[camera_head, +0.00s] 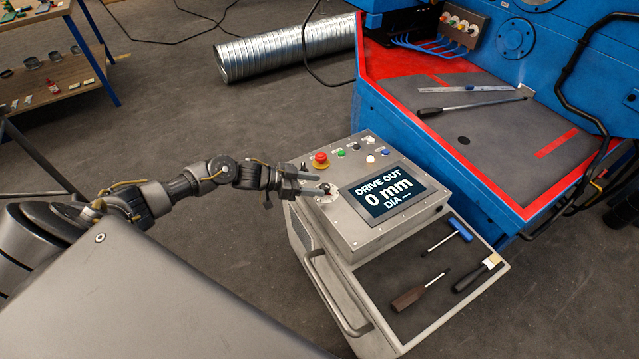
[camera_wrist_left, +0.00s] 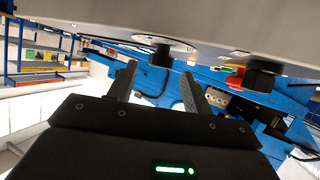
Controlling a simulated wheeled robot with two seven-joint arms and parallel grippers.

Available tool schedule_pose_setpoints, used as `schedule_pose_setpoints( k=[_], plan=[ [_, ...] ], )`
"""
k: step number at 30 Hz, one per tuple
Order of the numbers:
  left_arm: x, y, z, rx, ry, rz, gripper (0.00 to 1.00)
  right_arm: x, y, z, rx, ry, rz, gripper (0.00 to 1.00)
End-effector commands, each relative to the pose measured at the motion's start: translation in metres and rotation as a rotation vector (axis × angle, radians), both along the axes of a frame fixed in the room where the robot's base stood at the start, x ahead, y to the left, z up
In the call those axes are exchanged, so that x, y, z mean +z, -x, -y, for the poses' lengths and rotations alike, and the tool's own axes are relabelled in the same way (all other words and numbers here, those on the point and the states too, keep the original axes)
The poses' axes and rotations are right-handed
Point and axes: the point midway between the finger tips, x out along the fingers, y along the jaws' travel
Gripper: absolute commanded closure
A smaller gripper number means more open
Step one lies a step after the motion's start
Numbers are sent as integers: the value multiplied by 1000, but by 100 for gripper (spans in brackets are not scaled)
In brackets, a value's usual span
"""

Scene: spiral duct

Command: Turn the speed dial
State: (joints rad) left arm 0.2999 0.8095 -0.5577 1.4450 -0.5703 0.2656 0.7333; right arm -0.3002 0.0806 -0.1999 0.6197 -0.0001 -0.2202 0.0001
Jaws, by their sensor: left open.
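The grey control box (camera_head: 352,232) has a screen (camera_head: 385,193) reading "DRIVE OUT 0 mm DIA --". My right gripper is not in view.
A red stop button (camera_head: 320,158) and several small buttons stand behind the screen. A tray (camera_head: 385,318) holding hand tools and a handle (camera_head: 330,290) are at the box's front. A blue machine (camera_head: 440,150) stands right. A spiral duct (camera_head: 285,50) lies behind.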

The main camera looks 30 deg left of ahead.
Motion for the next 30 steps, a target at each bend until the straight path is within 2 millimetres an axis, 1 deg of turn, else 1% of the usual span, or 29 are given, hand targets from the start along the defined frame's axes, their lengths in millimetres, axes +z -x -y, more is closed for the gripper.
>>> schedule_pose_setpoints(
  k=[1, 3, 6, 16, 17, 26, 27, 30],
  plan=[
    [-2, -5, 6, 1, 2, 1, 50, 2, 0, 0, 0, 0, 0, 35],
    [-5, -9, 11, 0, 1, 1, 50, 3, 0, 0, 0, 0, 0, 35],
    [-8, -13, 16, 1, 0, 0, 50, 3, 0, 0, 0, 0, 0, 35],
    [-10, -15, 18, 1, -1, 1, 50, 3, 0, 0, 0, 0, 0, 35],
    [-10, -15, 18, 1, -1, 1, 53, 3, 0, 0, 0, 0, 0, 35],
    [-10, -14, 17, 2, -1, 0, 92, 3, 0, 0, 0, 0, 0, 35],
    [-10, -14, 17, 2, -1, 0, 94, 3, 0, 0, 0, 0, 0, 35],
    [-8, -14, 18, 14, -1, -2, 94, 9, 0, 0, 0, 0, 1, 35]
  ],
)
